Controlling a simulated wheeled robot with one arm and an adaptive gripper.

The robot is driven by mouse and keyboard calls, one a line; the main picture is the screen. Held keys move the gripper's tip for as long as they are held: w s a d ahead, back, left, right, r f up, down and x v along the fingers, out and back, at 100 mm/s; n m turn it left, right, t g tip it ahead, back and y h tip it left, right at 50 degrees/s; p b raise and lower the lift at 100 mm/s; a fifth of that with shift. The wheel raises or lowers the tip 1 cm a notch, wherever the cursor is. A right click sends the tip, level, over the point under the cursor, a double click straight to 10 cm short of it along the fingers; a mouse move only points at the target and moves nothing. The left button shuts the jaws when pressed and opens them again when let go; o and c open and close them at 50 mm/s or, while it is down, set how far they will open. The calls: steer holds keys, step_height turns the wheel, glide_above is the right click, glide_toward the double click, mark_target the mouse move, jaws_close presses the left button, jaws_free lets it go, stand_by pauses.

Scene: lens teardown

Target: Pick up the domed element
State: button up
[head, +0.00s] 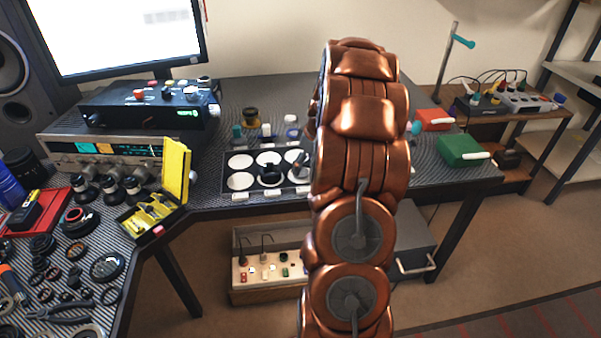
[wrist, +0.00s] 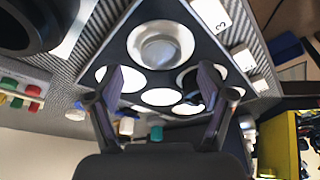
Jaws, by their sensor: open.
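A round, grey, see-through disc that looks like the domed element (wrist: 160,48) lies in a white round well of the dark sorting tray (wrist: 122,58) in the wrist view. My gripper (wrist: 162,76) is open and empty, with its two fingers spread over the tray; the disc shows beyond the fingertips, between their lines. I cannot tell the height of the fingers above the tray. In the head view the tray (head: 227,170) lies on the desk behind my copper arm, which hides its right part; the domed element cannot be made out there.
A dark ring (head: 270,174) sits in a tray well. Small jars (head: 250,117) stand behind the tray. An open yellow case (head: 176,172) stands left of it. A large black round part (wrist: 28,22) fills the wrist view's upper left corner.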

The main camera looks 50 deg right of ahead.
mark_target(301, 173)
steer(key=shift+x, duration=1.5)
steer(key=c, duration=1.2)
steer(key=shift+r, duration=0.1)
steer(key=shift+c, duration=0.2)
